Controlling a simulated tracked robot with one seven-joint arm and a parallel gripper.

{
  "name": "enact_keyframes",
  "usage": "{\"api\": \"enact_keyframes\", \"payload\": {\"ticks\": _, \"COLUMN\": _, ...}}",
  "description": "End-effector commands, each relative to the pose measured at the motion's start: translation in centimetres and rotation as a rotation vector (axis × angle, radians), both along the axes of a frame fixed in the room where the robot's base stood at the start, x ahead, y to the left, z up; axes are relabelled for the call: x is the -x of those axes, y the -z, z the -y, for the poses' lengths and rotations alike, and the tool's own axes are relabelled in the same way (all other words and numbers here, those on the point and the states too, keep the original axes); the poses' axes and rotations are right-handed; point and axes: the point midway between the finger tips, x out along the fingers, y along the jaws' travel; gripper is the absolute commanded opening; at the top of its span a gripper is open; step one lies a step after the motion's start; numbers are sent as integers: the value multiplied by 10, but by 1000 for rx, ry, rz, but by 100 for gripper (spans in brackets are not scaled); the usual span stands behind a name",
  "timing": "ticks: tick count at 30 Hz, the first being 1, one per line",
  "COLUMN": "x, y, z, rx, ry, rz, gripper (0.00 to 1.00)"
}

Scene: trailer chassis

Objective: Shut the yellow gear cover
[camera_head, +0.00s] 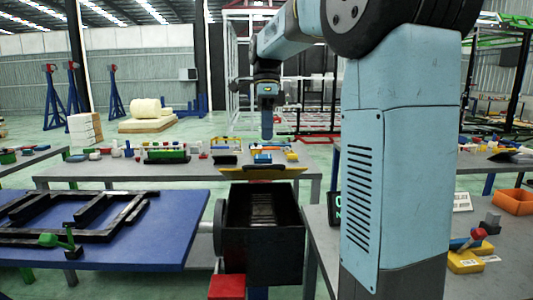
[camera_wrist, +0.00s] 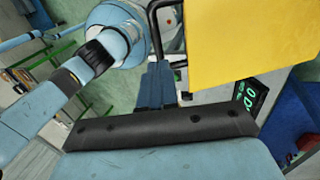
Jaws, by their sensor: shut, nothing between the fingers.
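The yellow gear cover (camera_head: 262,172) stands open at the far edge of a dark box (camera_head: 262,255), and the box's inside shows from above. In the wrist view the cover (camera_wrist: 250,45) is a flat yellow plate at upper right, with a dark bent handle (camera_wrist: 156,22) along its left side. My gripper (camera_head: 267,137) points down above and behind the cover in the head view. In the wrist view my blue gripper fingers (camera_wrist: 158,68) are shut and empty, close to the handle. I cannot tell whether they touch it.
A blue table (camera_head: 150,240) with a black frame stands left of the box. A grey table (camera_head: 410,245) with an orange bin (camera_head: 513,201) is at right. A long bench (camera_head: 100,170) with several small parts runs behind. A display with green digits (camera_wrist: 250,97) is near the cover.

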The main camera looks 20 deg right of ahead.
Motion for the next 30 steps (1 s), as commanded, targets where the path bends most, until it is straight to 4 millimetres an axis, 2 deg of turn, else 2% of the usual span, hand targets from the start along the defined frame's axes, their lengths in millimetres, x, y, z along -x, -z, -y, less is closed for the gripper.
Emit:
{"api": "enact_keyframes", "payload": {"ticks": 6, "x": 11, "y": 34, "z": -4, "rx": 0, "ry": -1, "rz": 0, "gripper": 0}}
{"api": "enact_keyframes", "payload": {"ticks": 12, "x": 16, "y": 52, "z": -5, "rx": 0, "ry": -1, "rz": 0, "gripper": 0}}
{"api": "enact_keyframes", "payload": {"ticks": 30, "x": 19, "y": 60, "z": -9, "rx": 3, "ry": -6, "rz": 9, "gripper": 0}}
